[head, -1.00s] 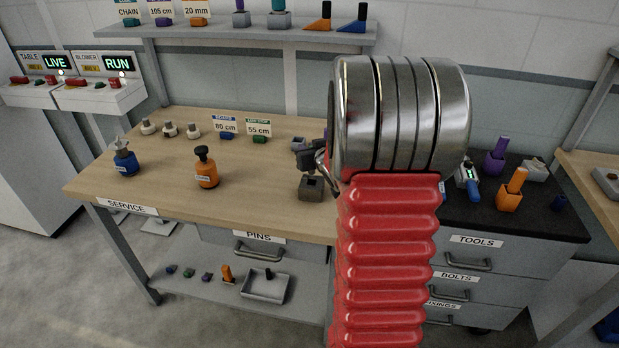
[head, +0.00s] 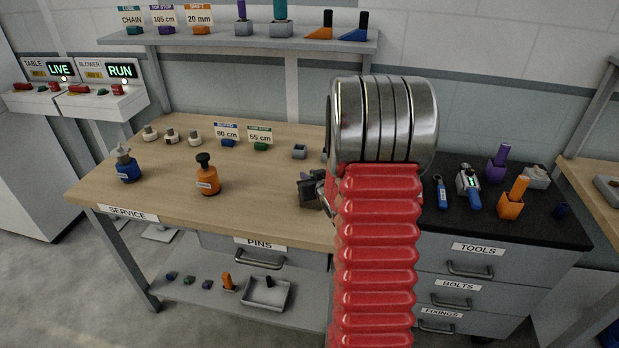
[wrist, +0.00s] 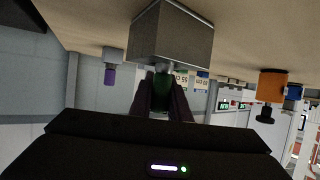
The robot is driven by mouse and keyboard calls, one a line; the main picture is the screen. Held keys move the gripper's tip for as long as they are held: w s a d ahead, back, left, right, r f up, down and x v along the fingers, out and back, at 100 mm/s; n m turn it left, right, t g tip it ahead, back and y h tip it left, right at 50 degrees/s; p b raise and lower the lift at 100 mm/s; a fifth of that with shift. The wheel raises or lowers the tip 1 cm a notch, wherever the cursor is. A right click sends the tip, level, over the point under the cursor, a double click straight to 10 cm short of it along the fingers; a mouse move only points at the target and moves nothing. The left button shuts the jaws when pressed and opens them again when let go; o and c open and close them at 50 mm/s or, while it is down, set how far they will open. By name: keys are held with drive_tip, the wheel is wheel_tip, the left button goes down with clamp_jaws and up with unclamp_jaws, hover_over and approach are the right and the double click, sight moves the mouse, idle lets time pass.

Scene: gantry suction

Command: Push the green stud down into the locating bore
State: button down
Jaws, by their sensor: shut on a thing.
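My gripper (head: 311,190) is low over the front of the wooden bench in the head view, partly behind my arm. In the wrist view, which is upside down, its two dark fingers are shut on the green stud (wrist: 162,88). A grey block (wrist: 170,42) on the bench lies just beyond the fingertips, in line with the stud. A pale piece shows between the stud and the block. The block's bore is hidden, so I cannot tell whether the stud's tip is in it.
An orange bottle (head: 207,178) and a blue bottle (head: 127,168) stand to the left on the bench. A small grey block (head: 299,151) stands behind my gripper. A purple piece in a grey base (wrist: 110,74) shows in the wrist view. The bench's front middle is clear.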

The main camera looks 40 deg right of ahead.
drive_tip(key=shift+f, duration=0.15)
drive_tip(key=c, duration=1.7)
unclamp_jaws()
drive_tip(key=shift+o, duration=0.2)
drive_tip(key=v, duration=1.2)
